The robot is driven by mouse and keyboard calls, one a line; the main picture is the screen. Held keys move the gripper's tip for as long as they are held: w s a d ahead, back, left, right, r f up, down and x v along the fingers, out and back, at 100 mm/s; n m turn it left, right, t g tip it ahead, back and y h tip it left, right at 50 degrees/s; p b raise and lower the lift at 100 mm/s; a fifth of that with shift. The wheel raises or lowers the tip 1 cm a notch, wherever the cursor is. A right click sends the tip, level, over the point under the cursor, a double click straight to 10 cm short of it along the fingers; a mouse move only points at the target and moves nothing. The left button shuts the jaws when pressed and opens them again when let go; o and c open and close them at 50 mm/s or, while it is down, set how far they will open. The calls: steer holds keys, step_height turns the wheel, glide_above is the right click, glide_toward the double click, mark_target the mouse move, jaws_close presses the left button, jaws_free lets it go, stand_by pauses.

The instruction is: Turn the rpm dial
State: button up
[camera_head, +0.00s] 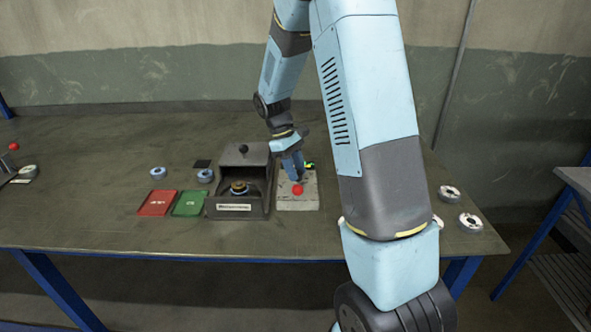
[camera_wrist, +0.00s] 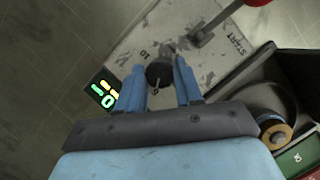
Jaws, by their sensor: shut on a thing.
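The rpm dial (camera_wrist: 159,73) is a small dark round knob with a pale pointer line, on a worn grey control panel (camera_wrist: 133,42). Scale figures on the panel show beside the dial in the wrist view. My gripper (camera_wrist: 160,80) has its blue fingers on both sides of the dial, shut on it. In the head view my gripper (camera_head: 293,172) reaches down over the panel (camera_head: 298,204) and hides the dial. A small lit display (camera_wrist: 104,91) with green and orange figures stands at the panel's edge.
A red-knobbed start lever (camera_head: 297,189) rises from the same panel. A dark machine housing (camera_head: 240,178) with a disc inside stands to its left. Red (camera_head: 157,203) and green (camera_head: 188,203) trays lie farther left. Loose discs (camera_head: 470,222) lie at the right.

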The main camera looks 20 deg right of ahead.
steer(key=shift+w+m, duration=0.1)
steer(key=shift+m, duration=0.2)
stand_by(0.4)
steer(key=o, duration=1)
steer(key=v, duration=1.3)
steer(key=shift+r, duration=0.35)
steer(key=shift+w+d, duration=0.1)
